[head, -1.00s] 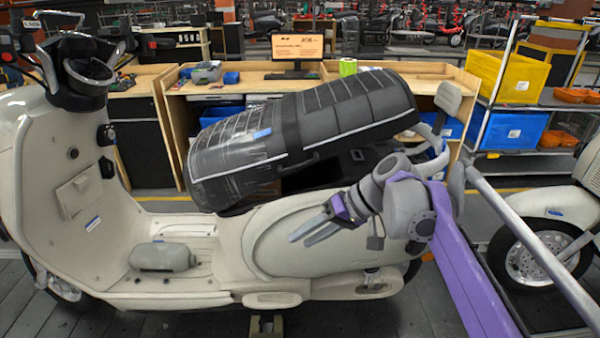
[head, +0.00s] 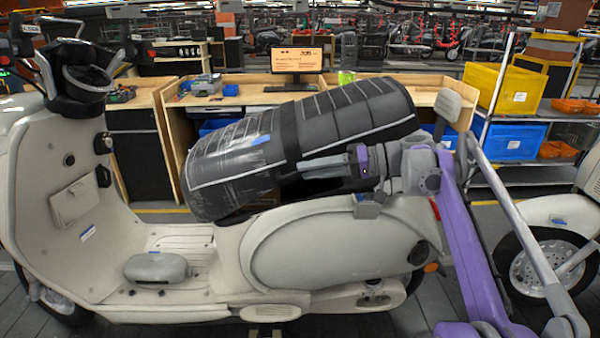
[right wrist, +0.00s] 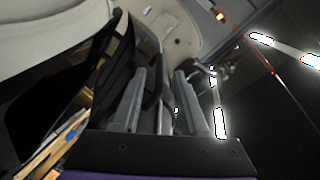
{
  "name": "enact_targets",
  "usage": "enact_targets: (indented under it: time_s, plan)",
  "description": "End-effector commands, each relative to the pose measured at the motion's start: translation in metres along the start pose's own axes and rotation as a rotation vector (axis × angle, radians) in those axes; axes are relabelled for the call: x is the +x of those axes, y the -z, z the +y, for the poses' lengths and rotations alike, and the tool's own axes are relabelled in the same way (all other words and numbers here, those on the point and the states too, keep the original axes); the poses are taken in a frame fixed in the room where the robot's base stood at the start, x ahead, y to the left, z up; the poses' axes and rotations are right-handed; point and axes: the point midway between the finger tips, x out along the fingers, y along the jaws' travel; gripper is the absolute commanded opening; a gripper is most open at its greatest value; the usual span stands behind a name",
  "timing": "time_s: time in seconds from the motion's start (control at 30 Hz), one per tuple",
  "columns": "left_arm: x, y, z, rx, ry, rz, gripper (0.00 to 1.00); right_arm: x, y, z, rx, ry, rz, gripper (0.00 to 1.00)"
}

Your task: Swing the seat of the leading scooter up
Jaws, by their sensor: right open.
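The leading scooter (head: 330,250) is cream and fills the head view. Its black seat (head: 360,110) has a clear plastic cover over its front part and sits tilted, rear end raised above the body. A dark gap shows beneath its rear part. My right gripper (head: 303,168) is open, its fingers pointing left alongside the near lower side of the seat, close to the strap across it. In the right wrist view the fingers (right wrist: 163,82) are apart, with dark seat parts and a thin grey strip between or behind them; contact cannot be told. My left gripper is out of view.
A wooden workbench with a monitor (head: 300,55) stands behind the scooter. A rack with a yellow crate (head: 505,85) and a blue crate (head: 512,141) is at the right. Another scooter's wheel (head: 540,265) shows at the right edge. A grey block (head: 155,268) lies on the footboard.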

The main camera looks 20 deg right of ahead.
Motion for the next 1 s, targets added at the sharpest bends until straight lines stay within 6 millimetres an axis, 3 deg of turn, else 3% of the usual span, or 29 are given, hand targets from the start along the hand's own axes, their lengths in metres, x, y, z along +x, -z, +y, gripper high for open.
enact_targets:
  time_s: [0.2, 0.57, 0.8, 1.0]
  plan:
    - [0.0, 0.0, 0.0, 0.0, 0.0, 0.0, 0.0, 0.026, -0.001, 0.0, 0.0, 0.001, -0.002, 0.43]
    - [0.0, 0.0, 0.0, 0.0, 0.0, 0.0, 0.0, 0.03, 0.0, 0.0, 0.001, -0.001, 0.0, 0.43]
    - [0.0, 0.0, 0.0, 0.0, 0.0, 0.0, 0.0, 0.03, 0.0, 0.0, 0.001, -0.001, 0.0, 0.0]
    - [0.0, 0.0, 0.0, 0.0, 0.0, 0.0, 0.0, 0.03, 0.0, 0.0, 0.001, -0.001, 0.0, 0.0]
